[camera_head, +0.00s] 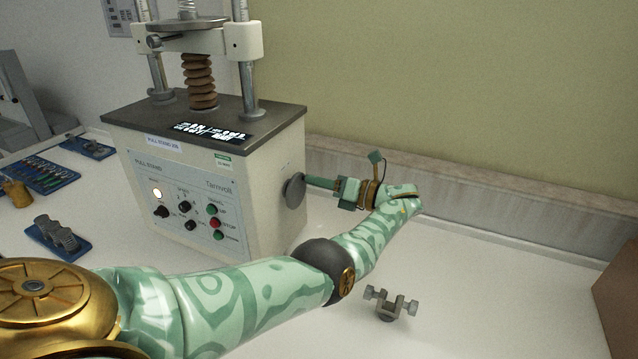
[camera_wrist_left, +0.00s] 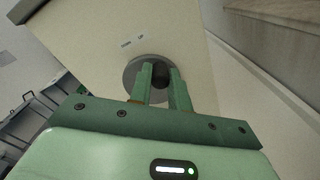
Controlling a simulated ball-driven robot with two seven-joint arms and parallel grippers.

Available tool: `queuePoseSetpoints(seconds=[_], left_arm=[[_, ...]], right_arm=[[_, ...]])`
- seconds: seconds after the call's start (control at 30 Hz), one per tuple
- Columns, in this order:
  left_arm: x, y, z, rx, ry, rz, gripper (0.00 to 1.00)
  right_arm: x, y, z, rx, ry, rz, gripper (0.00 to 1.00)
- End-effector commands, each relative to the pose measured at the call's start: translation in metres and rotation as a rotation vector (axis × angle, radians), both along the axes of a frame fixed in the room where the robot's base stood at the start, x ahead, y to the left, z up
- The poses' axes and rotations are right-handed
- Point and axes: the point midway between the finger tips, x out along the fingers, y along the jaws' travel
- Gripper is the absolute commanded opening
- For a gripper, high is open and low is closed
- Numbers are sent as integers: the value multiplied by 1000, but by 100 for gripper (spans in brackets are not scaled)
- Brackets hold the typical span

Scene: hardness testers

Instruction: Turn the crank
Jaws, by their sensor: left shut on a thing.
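The crank is a grey disc (camera_head: 293,190) on the right side wall of the cream pull stand (camera_head: 262,190). In the left wrist view the crank disc (camera_wrist_left: 133,72) shows behind my fingers, with a dark knob (camera_wrist_left: 160,76) between them. My left gripper (camera_head: 309,181) reaches the disc from the right with its green fingers. In the left wrist view my left gripper (camera_wrist_left: 160,74) is shut on the dark crank knob. The fingers hide part of the knob and disc. My right gripper is in neither view.
A small metal clamp (camera_head: 390,303) stands on the white table below my forearm. Blue trays with metal parts (camera_head: 58,236) lie left of the stand. A marble ledge (camera_head: 480,195) runs along the back wall. A brown block (camera_head: 620,295) stands at the right edge.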

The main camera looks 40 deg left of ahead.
Motion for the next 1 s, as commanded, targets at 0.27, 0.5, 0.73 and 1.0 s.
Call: queuePoseSetpoints(seconds=[0.27,0.5,0.73,1.0], left_arm=[[5,1,-11,-84,252,-1,0],[8,2,-18,-154,470,-2,0],[9,3,-25,-221,678,-1,0],[8,2,-34,-296,920,-3,0]], right_arm=[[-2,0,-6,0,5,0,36],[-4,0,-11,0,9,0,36],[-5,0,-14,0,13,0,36],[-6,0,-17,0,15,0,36]])
